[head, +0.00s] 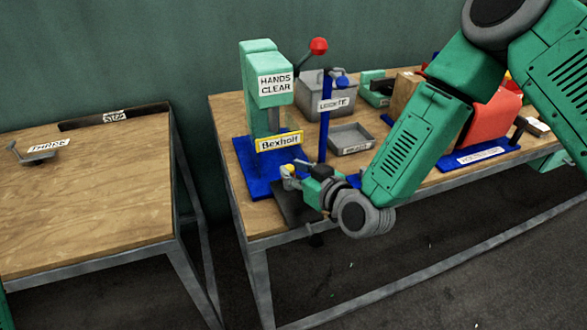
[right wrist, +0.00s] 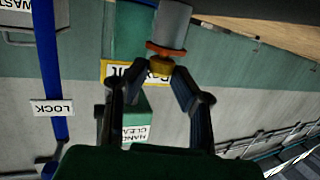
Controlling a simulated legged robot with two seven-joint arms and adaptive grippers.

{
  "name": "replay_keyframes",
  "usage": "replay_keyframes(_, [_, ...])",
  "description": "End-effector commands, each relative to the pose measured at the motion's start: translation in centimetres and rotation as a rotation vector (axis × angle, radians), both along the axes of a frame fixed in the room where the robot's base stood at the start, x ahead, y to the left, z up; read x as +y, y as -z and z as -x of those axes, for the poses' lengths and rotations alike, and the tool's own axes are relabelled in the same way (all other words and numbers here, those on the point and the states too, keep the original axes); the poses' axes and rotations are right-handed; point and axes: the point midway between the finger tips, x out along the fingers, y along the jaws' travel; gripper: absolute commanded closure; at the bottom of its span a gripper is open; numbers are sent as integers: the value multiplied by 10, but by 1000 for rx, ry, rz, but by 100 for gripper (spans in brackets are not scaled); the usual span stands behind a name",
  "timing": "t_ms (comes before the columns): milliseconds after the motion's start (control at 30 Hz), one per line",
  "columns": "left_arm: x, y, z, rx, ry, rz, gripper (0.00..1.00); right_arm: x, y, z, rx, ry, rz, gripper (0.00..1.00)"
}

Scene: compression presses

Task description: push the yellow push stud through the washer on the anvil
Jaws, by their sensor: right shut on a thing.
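The yellow push stud (right wrist: 161,66) is between the fingertips of my right gripper (right wrist: 160,70), which is shut on it. An orange washer (right wrist: 166,50) lies against the end of a grey cylindrical anvil (right wrist: 173,22) in the right wrist view, which looks upside down. The stud is right at the washer; I cannot tell how far it is in the hole. In the head view my right gripper (head: 291,175) is low in front of the green press (head: 262,62), with a yellow spot of the stud (head: 290,168) showing. My left gripper is not in view.
The press has a red-knobbed lever (head: 318,46) and a blue base (head: 247,172). A blue post (head: 325,125), a grey bin (head: 313,95) and a grey tray (head: 350,139) stand to the right. A separate table (head: 80,210) is at left, with a floor gap between.

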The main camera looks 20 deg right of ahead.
Motion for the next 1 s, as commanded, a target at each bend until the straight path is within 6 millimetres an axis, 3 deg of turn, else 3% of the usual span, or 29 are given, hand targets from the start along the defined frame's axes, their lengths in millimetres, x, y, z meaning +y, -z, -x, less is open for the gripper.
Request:
replay_keyframes(233, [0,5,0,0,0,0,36,0,7,0,0,0,0,98])
replay_keyframes(267, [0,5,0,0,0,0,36,0,7,0,0,0,0,72])
replay_keyframes(300, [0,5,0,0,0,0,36,0,6,0,0,0,0,57])
replay_keyframes(333, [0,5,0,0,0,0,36,0,6,0,0,0,0,54])
replay_keyframes(733, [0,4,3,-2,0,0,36,-3,5,6,1,0,0,54])
replay_keyframes(1000, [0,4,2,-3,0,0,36,-19,-5,54,3,0,-1,54])
